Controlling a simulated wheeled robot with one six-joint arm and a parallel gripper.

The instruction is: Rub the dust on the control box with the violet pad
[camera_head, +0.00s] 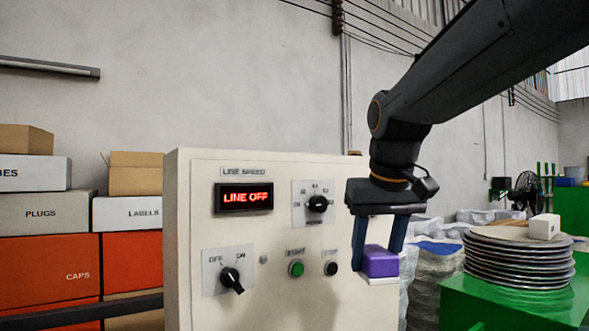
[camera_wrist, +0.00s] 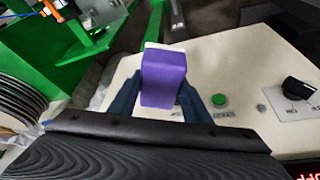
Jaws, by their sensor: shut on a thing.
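The cream control box (camera_head: 275,240) stands upright in the head view, its display reading LINE OFF. My gripper (camera_head: 378,258) points down at the box's right side, its two dark fingers shut on the violet pad (camera_head: 381,263). The pad has a white underside and also shows between the fingers in the wrist view (camera_wrist: 163,82). I cannot tell whether the pad touches the box face. A faint grey patch (camera_head: 300,312) lies low on the panel below the buttons; I cannot tell whether it is dust or shadow.
A black knob (camera_head: 231,279), a green button (camera_head: 296,269) and a speed dial (camera_head: 317,204) stick out from the panel. Stacked plates (camera_head: 517,265) stand on a green surface at right. Labelled boxes (camera_head: 45,215) are piled at left.

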